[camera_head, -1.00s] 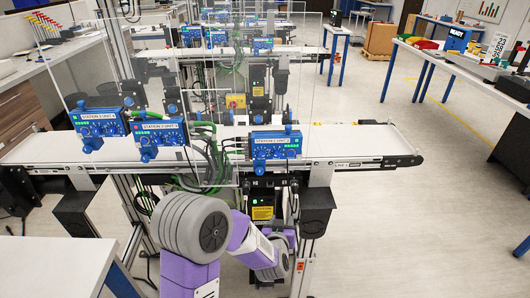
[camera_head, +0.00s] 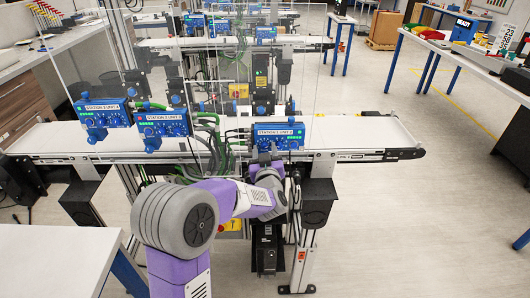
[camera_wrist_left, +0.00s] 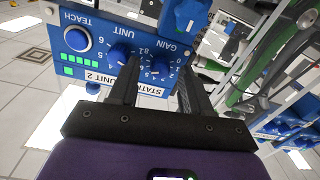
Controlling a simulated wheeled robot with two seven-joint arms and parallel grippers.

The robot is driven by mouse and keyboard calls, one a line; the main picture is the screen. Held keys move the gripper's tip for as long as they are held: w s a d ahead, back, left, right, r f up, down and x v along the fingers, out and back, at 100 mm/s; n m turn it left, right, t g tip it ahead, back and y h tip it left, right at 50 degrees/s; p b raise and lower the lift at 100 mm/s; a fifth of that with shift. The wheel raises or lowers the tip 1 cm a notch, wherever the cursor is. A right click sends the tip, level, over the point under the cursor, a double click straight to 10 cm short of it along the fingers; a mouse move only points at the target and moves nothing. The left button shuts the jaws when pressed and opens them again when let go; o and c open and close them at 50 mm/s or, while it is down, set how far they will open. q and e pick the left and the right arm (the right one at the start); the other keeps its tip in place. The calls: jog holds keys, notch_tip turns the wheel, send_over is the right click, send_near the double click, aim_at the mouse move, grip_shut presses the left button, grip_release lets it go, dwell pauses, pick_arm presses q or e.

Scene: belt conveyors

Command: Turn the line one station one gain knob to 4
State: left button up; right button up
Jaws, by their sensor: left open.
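A blue control box (camera_head: 278,138) stands at the right on the near white belt. In the left wrist view its panel (camera_wrist_left: 70,58) shows upside down, with a GAIN knob (camera_wrist_left: 159,67), a UNIT knob (camera_wrist_left: 119,53) and a TEACH button (camera_wrist_left: 77,40). Its label ends in "UNIT 2"; the station number is hidden there by a finger. My left gripper (camera_head: 265,156) is in front of this box. In the wrist view its open fingers (camera_wrist_left: 156,82) lie either side of the GAIN knob; contact cannot be told. The knob's exact setting is unclear. My right gripper is out of view.
Two similar blue boxes (camera_head: 104,113) (camera_head: 162,123) stand further left on the same belt (camera_head: 350,137). A clear panel (camera_head: 200,70) rises behind the boxes. Green and black cables hang between them. A white table (camera_head: 60,265) is at the near left; open floor lies right.

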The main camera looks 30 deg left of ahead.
pick_arm(q)
jog(key=shift+c, duration=0.5)
grip_shut()
jog(key=n+b, duration=0.4)
jog(key=shift+f, duration=0.15)
jog(key=n+b, duration=0.3)
jog(key=n, duration=0.1)
jog(key=shift+n+b, duration=0.6)
jog(key=shift+n, duration=0.2)
jog(key=shift+r, duration=0.2)
